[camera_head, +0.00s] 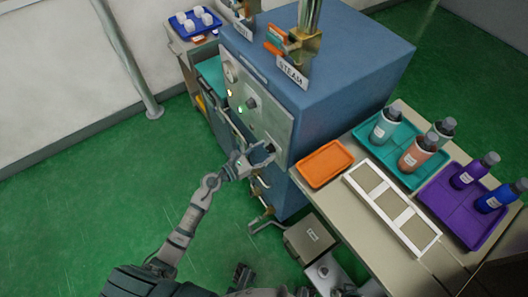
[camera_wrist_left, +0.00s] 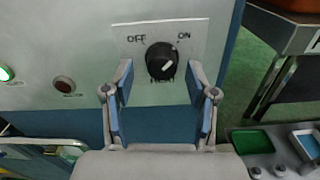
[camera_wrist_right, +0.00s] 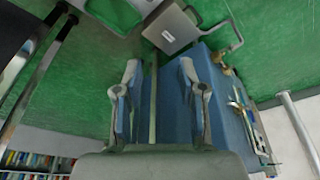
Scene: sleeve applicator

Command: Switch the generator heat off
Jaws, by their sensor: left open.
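The heat knob (camera_wrist_left: 161,60) is a round black dial on a pale plate marked OFF at left, ON at right and HEAT below. Its white mark slants up to the right, toward ON. The generator (camera_head: 330,70) is a blue cabinet with a grey front panel (camera_head: 262,112). My left gripper (camera_head: 264,156) is open in front of the panel's lower right part, and in the left wrist view its fingers (camera_wrist_left: 159,78) stand on either side of the knob; contact cannot be told. My right gripper (camera_wrist_right: 158,75) is open and empty, pointing at the floor area beside a blue cabinet.
A green lamp (camera_wrist_left: 6,74) and a dark reddish button (camera_wrist_left: 64,85) sit left of the knob. A table at right holds an orange tray (camera_head: 324,163), a teal tray (camera_head: 371,146) and a purple tray (camera_head: 452,222) with bottles. Green floor (camera_head: 80,210) is clear at left.

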